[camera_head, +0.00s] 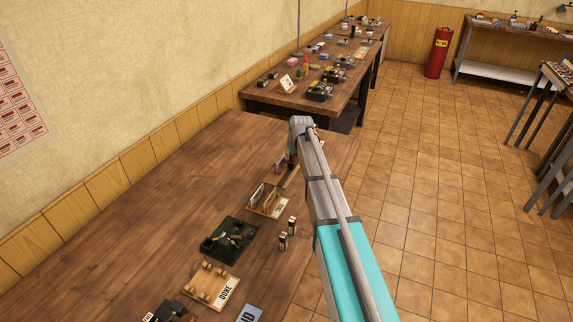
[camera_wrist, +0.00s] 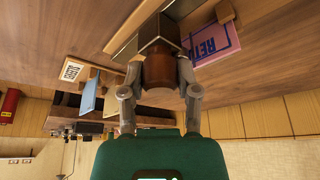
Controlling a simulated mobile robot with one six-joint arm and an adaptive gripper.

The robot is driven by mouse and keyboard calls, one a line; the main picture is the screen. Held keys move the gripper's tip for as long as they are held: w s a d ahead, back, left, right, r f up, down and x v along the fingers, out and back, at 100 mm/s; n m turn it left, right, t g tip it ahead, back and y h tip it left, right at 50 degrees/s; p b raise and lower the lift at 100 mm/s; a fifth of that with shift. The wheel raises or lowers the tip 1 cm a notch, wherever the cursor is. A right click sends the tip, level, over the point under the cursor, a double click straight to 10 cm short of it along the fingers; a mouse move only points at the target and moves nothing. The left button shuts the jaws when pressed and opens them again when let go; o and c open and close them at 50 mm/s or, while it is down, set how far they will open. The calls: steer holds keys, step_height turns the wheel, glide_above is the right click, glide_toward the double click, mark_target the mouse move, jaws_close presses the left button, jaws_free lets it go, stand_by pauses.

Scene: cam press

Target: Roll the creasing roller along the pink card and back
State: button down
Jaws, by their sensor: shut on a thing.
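In the wrist view my gripper (camera_wrist: 159,92) is shut on the creasing roller's reddish-brown handle (camera_wrist: 158,72), one finger on each side. The roller's dark, block-like head (camera_wrist: 160,32) lies beyond the handle, close to the work surface; I cannot tell whether it touches. The pink card (camera_wrist: 214,42), with dark lettering, lies flat just right of the roller, partly covered by the roller and a finger. In the head view my arm hides most of the gripper and roller; a small pink-purple patch of the card (camera_head: 280,167) shows beside the arm's end.
A wooden rack (camera_head: 268,200) of upright cards stands close by; its labelled front shows in the wrist view (camera_wrist: 72,70). Nearer are small upright blocks (camera_head: 287,233), a black tray (camera_head: 228,240) and a pegged DONE board (camera_head: 211,286). The table's left side is clear.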

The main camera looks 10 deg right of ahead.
steer(key=w+d, duration=0.1)
steer(key=w, duration=0.1)
steer(key=w+d, duration=0.3)
steer(key=w, duration=0.1)
steer(key=shift+w+d, duration=0.1)
steer(key=shift+d, duration=0.15)
steer(key=shift+c, duration=1.7)
jaws_free()
steer(key=shift+w+d, duration=0.1)
steer(key=s+a, duration=0.3)
steer(key=s, duration=0.1)
steer(key=s+a, duration=0.3)
steer(key=s, duration=0.2)
steer(key=s+a, duration=0.3)
steer(key=s, duration=0.1)
steer(key=shift+s+a, duration=0.3)
steer(key=shift+a, duration=0.1)
steer(key=shift+r+p, duration=0.6)
steer(key=a+p+v, duration=0.1)
steer(key=p+v, duration=1)
steer(key=v, duration=0.1)
steer(key=s+f+g, duration=0.1)
steer(key=s, duration=0.8)
steer(key=shift+s+d+f+m+g, duration=0.2)
steer(key=shift+d+m+g, duration=0.1)
steer(key=shift+d, duration=0.15)
